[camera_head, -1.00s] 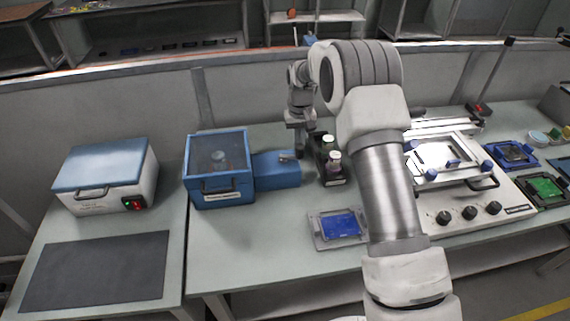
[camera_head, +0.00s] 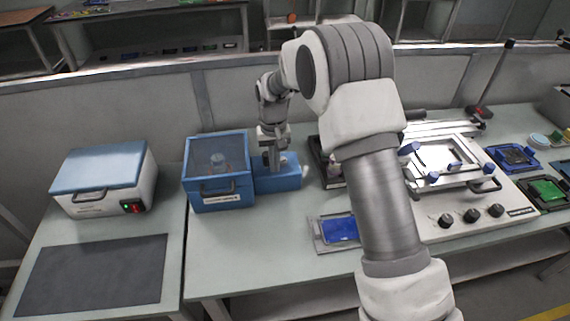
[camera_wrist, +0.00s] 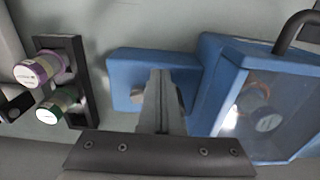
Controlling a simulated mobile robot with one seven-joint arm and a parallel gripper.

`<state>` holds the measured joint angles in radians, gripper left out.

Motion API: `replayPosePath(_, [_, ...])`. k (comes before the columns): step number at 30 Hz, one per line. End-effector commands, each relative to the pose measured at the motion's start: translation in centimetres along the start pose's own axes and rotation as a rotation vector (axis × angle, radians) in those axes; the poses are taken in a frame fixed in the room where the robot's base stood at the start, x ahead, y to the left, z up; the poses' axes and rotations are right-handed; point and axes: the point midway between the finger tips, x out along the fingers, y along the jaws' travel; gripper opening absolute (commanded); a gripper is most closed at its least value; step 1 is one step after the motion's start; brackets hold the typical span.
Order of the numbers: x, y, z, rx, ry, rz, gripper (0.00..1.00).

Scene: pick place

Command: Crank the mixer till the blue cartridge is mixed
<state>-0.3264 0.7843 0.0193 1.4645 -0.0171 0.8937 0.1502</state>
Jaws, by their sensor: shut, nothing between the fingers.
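The mixer (camera_head: 218,192) is a blue box with a clear window on top and a handle at the front. A rounded cartridge-like shape shows dimly through the window, also in the wrist view (camera_wrist: 266,120); its colour is unclear. A lower blue block (camera_head: 285,182) joins the mixer's right side; it shows in the wrist view too (camera_wrist: 120,65). A small grey crank part (camera_wrist: 138,95) on the block is partly hidden by my fingers. My gripper (camera_head: 272,164) is shut and empty, directly over the block, beside the crank part; I cannot tell whether they touch.
A dark rack (camera_wrist: 66,60) with purple-capped and green-capped cartridges stands close to the block. A blue-lidded white device (camera_head: 105,175) is at left, and a blue plate in a frame (camera_head: 338,229) lies in front. A printing frame (camera_head: 450,180) is at right.

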Motion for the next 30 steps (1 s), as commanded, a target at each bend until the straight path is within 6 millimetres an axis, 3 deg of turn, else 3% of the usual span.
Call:
replayPosePath(11, [-0.7, 0.1, -0.1, 0.001, 0.001, 0.0, 0.0])
replayPosePath(30, [-5.8, 0.1, -0.1, 0.001, 0.002, 0.0, 0.0])
